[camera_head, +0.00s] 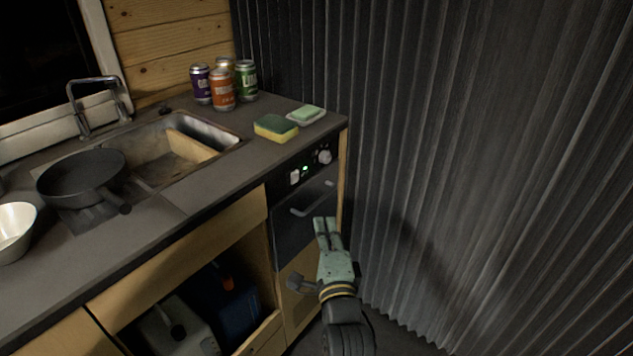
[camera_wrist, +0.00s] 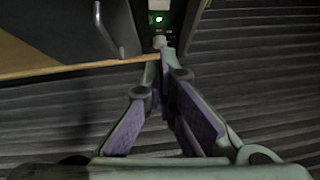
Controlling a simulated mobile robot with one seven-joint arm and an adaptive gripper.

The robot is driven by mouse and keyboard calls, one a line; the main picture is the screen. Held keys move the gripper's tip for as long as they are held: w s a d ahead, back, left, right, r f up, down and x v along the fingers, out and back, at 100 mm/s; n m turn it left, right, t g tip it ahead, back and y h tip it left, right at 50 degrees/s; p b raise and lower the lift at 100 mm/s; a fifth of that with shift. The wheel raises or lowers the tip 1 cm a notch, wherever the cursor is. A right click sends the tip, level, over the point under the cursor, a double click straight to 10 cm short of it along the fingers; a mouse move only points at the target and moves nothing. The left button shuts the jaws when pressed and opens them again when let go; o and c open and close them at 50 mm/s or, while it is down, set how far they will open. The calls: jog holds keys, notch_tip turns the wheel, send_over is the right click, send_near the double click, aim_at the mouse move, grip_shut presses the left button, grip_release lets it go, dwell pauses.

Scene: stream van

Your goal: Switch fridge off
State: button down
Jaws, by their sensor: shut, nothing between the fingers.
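The fridge (camera_head: 305,206) is a dark-fronted unit built into the right end of the counter, with a grey handle. Its control panel (camera_head: 308,168) at the top has a white switch (camera_head: 294,177), a small lit green display (camera_head: 305,168) and a round knob (camera_head: 325,157). In the wrist view the green light (camera_wrist: 158,19) and a pale knob (camera_wrist: 159,41) show just beyond my fingertips. My gripper (camera_head: 325,222) is shut and empty, in front of the unit and below the panel. It also shows in the wrist view (camera_wrist: 167,55). I cannot tell whether the fingertips touch anything.
A grey corrugated wall (camera_head: 450,150) stands close on the right. The counter (camera_head: 200,190) holds several cans (camera_head: 222,90), a sponge (camera_head: 276,128), a soap dish (camera_head: 306,116) and a pan (camera_head: 82,177). Below is an open compartment with a blue container (camera_head: 232,305).

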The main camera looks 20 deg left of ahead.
aim_at(295, 177)
jog(key=shift+a, duration=0.1)
jog(key=s+a+b+x, duration=0.1)
jog(key=a+b+x, duration=0.1)
jog(key=b+x, duration=0.5)
jog(key=shift+a+b+x, duration=0.25)
jog(key=shift+b+x, duration=0.15)
jog(key=shift+x, duration=2.5)
jog(key=shift+s+r, duration=0.15)
